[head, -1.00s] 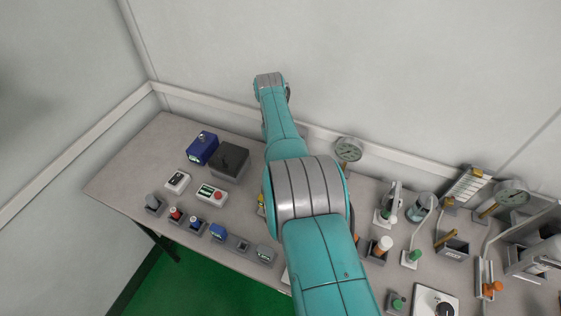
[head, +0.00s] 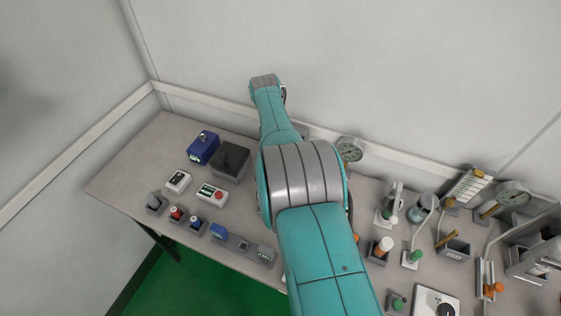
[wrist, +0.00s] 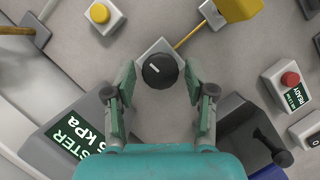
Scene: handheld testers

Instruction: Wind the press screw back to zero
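A black round knob (wrist: 160,71) with a white pointer mark sits on a small grey base (wrist: 158,48) in the wrist view. It may be the press screw's knob; no label on it is readable. My gripper (wrist: 158,80) is open, with one finger on each side of the knob. A gap shows between the knob and each finger, so nothing is held. In the head view my own arm covers the gripper and the knob.
Gauges (head: 349,148) and fittings crowd the bench's right side.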

